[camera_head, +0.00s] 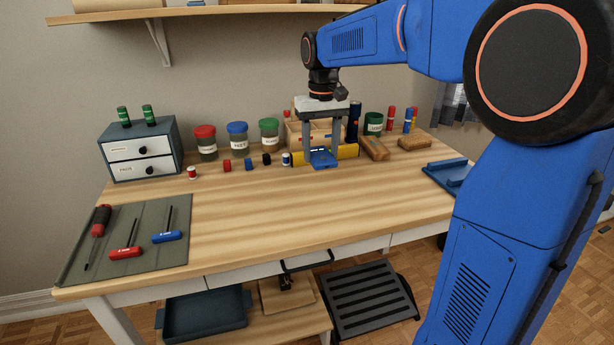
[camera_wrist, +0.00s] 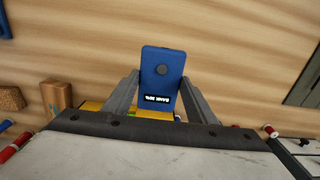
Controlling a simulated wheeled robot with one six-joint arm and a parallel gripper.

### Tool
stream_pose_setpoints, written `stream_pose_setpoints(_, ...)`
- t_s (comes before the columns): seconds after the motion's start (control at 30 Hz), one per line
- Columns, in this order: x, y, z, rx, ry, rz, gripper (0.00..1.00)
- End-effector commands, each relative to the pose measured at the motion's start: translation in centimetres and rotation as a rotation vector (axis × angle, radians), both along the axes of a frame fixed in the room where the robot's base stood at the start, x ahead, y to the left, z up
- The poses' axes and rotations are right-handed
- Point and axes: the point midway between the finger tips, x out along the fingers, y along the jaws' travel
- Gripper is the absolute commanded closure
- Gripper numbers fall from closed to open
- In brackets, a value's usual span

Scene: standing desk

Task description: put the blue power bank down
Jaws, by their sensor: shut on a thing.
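The blue power bank (camera_wrist: 162,72) is between the two fingers of my gripper (camera_wrist: 158,95) in the wrist view, its flat face with a round dark spot and a white-lettered label toward the camera. My gripper (camera_head: 321,155) is shut on it. In the head view the power bank (camera_head: 322,159) shows low between the grey fingers, over the back middle of the desk (camera_head: 300,205), in front of a yellow item (camera_head: 346,152). Whether its underside touches the desk top cannot be told.
Jars with red (camera_head: 205,133), blue (camera_head: 238,129) and green (camera_head: 269,125) lids stand behind left. Small spools (camera_head: 227,166) lie before them. A drawer box (camera_head: 142,155) is at left, a tool mat (camera_head: 75,245) at front left, a blue tray (camera_head: 446,171) at right. The desk's front middle is clear.

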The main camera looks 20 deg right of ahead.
Motion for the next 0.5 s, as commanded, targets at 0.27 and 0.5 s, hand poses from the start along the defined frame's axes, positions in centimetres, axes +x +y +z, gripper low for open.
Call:
stream_pose_setpoints(0.27,0.0,0.0,-3.5,0.000,0.000,0.000,0.78)
stream_pose_setpoints(0.5,0.0,0.0,-5.5,0.000,0.001,0.000,0.78)
